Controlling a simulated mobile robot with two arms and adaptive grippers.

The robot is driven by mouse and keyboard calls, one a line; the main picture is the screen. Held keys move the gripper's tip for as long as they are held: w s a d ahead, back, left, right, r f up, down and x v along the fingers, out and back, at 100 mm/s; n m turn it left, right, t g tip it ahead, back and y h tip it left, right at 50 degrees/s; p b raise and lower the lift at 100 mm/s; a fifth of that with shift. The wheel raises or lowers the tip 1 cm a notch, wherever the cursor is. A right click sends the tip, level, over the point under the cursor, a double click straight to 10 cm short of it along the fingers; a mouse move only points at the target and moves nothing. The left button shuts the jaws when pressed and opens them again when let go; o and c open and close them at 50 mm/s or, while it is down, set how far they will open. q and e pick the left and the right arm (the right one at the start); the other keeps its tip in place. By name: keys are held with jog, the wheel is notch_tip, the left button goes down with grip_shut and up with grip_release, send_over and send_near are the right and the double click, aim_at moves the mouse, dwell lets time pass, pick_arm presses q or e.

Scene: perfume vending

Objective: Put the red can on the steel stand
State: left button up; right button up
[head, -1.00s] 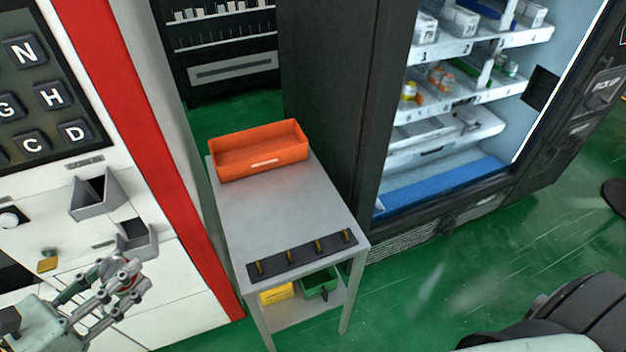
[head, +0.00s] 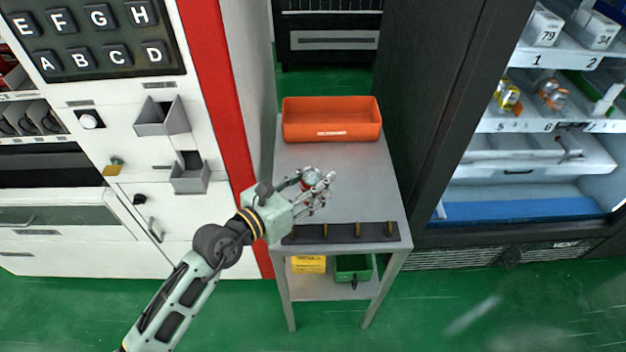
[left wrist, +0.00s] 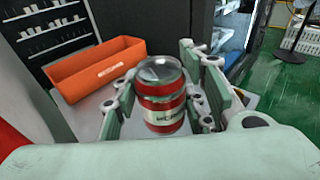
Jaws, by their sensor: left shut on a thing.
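The red can (left wrist: 162,104) is upright between the fingers of my left gripper (left wrist: 160,100) in the left wrist view. It has red bands, a pale label and a silver top. In the head view my left gripper (head: 316,187) is shut on the can (head: 311,177), which is mostly hidden by the fingers. Gripper and can are over the steel stand (head: 355,200), a grey-topped table with legs. I cannot tell how high the can is above the top. My right gripper is not in view.
An orange bin (head: 331,121) sits at the back of the stand's top. A dark strip with several brass hooks (head: 341,233) runs along its front edge. A white vending machine (head: 130,225) stands left, a dark-framed glass cabinet (head: 480,130) right. Bare top lies between bin and strip.

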pick_arm(q)
jog(key=w+f+b, duration=0.1)
jog(key=w+f, duration=0.1)
jog(key=w+a+f+b, duration=0.1)
jog(key=w+f+b, duration=0.1)
jog(key=f, duration=0.1)
jog(key=w+f+b, duration=0.2)
jog(key=w, duration=0.1)
jog(key=shift+a+f, duration=0.2)
jog(key=shift+f, duration=0.45)
jog(key=o, duration=0.8)
jog(key=shift+f, duration=0.15)
jog(key=o, duration=0.4)
jog(key=shift+o, duration=0.2)
